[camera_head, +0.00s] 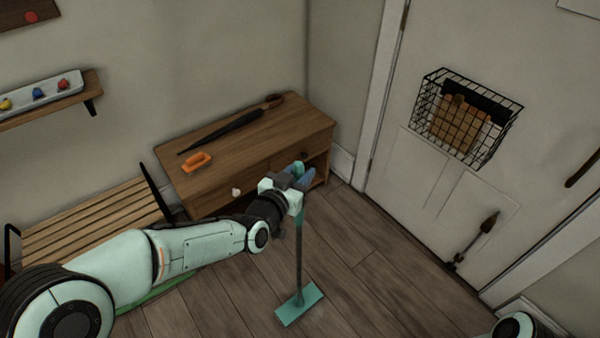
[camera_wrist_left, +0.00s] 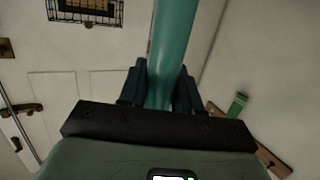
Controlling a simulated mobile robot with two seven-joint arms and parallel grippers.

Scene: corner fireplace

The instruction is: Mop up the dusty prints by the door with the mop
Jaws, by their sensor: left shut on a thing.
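My left gripper (camera_head: 300,178) is shut on the mop's teal upper handle. The mop (camera_head: 299,306) hangs nearly upright below it, with a flat teal head at or just above the wooden floor; I cannot tell if they touch. In the left wrist view the teal handle (camera_wrist_left: 172,45) runs between the dark fingers (camera_wrist_left: 160,88). The white door (camera_head: 408,190) is to the right of the mop and also shows in the wrist view (camera_wrist_left: 55,92). I cannot make out the dusty prints on the floor. My right gripper is out of view.
A wooden cabinet (camera_head: 290,122) behind the gripper bears a dark furled umbrella (camera_head: 235,127) and an orange object (camera_head: 197,161). A slatted bench (camera_head: 90,226) stands left. A wire basket (camera_head: 500,125) hangs on the door. Floor (camera_head: 375,280) between mop and door is open.

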